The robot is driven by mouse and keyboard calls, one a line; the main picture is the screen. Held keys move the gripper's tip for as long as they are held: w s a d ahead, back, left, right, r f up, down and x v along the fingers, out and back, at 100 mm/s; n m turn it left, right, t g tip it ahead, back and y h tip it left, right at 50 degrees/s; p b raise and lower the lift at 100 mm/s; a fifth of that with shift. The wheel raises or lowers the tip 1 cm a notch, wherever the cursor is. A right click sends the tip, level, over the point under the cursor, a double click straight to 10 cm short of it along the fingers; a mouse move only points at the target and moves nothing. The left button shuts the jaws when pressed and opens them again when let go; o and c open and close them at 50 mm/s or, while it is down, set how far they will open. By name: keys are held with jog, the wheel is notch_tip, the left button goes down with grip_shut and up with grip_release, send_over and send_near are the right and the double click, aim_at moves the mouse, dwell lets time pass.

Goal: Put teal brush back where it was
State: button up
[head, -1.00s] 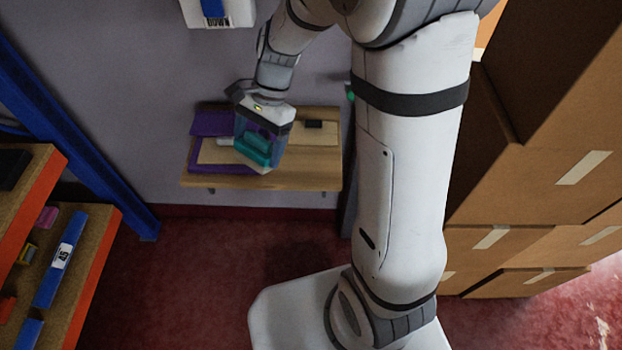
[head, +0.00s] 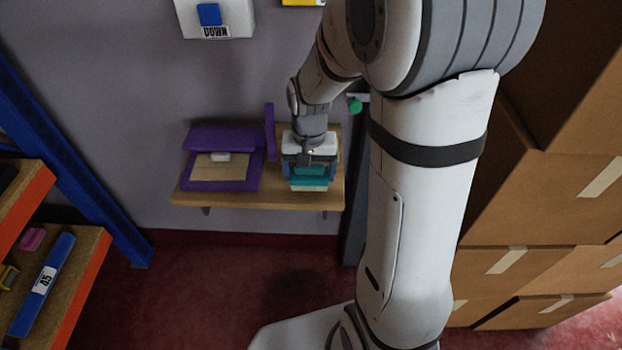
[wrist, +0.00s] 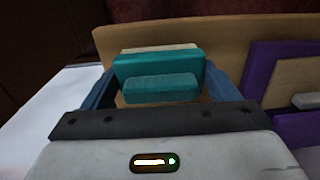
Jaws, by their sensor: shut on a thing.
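My gripper (head: 308,172) is over the right part of a small wooden wall shelf (head: 240,201). It is shut on the teal brush (head: 312,183), which has a pale strip along its lower edge. In the wrist view the teal brush (wrist: 158,68) lies between the two blue fingers of my gripper (wrist: 160,85), with its pale strip (wrist: 160,48) on the far side. The shelf board (wrist: 115,36) shows behind and around it. I cannot tell whether the brush touches the shelf.
A purple open box (head: 222,186) with a tan floor and a small white piece (head: 221,157) stands on the shelf's left. An upright purple panel (head: 269,130) is between it and my gripper. A green knob (head: 355,105) is to the right. Cardboard boxes (head: 520,210) stand far right.

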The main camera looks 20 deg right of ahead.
notch_tip(320, 180, down, 3)
jog(key=shift+r, duration=0.1)
jog(key=shift+c, duration=0.3)
jog(key=o, duration=0.9)
notch_tip(320, 180, up, 11)
jog(key=shift+r+p, duration=0.1)
jog(key=shift+p, duration=0.4)
jog(key=shift+s+r, duration=0.15)
jog(key=shift+r, duration=0.35)
jog(key=s+n, duration=0.1)
jog(key=s, duration=0.3)
jog(key=s+r+n+t, duration=0.1)
jog(key=s, duration=0.3)
jog(key=s+r+n+t, duration=0.1)
jog(key=s, duration=0.4)
jog(key=shift+s+d+r+n, duration=0.1)
jog(key=shift+d+r+n, duration=0.05)
jog(key=shift+d+n, duration=0.15)
